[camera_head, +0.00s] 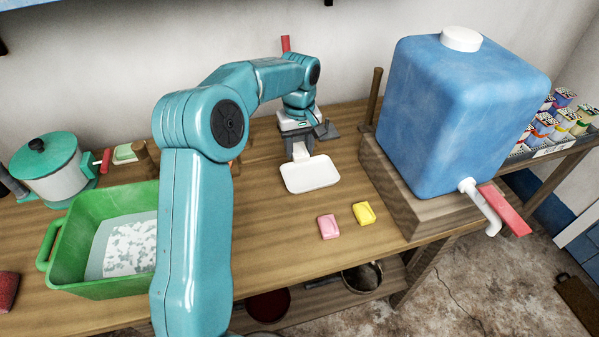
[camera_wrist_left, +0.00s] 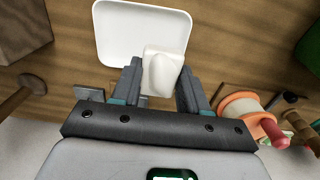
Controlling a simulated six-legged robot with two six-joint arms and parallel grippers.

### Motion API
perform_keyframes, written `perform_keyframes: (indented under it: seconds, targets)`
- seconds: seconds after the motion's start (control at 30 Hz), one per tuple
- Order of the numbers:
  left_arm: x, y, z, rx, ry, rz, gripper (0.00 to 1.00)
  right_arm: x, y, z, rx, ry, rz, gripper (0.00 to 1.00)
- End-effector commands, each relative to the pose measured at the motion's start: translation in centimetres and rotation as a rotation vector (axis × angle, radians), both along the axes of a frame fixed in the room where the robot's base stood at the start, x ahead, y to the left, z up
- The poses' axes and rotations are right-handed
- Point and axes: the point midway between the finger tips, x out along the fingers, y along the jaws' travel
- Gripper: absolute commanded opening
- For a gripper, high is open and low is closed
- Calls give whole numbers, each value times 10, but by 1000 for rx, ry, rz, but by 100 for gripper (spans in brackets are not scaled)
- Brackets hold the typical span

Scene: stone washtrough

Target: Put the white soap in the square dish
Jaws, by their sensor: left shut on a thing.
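The white soap (camera_wrist_left: 162,72) is between the fingers of my left gripper (camera_wrist_left: 158,84) in the wrist view, and the gripper is shut on it. The white square dish (camera_head: 311,176) lies on the wooden table, and it also fills the top of the wrist view (camera_wrist_left: 120,35). The soap overlaps the dish's near edge in the wrist view; I cannot tell its height above the dish. In the head view my left gripper (camera_head: 301,150) points down at the dish's back edge, and the soap is hard to make out there. My right gripper is not in view.
A pink soap (camera_head: 328,226) and a yellow soap (camera_head: 364,213) lie in front of the dish. A blue water container (camera_head: 450,115) on a wooden block (camera_head: 405,205) stands to the right. A green basin (camera_head: 100,290) and a lidded pot (camera_head: 50,170) are on the left.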

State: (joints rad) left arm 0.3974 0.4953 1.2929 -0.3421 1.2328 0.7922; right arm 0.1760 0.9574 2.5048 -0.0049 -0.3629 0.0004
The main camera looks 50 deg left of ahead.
Motion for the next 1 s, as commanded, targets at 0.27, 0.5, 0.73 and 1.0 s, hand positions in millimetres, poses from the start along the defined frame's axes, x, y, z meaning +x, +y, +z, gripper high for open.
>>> perform_keyframes:
  seconds: [0.27,0.5,0.73,1.0]
  targets:
    - [0,2,-45,0,0,-1,7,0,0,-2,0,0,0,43]
    - [0,3,-80,0,1,-2,7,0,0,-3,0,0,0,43]
    - [0,2,-88,0,-1,-2,7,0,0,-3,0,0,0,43]
    - [0,2,-92,0,-1,-2,50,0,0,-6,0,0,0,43]
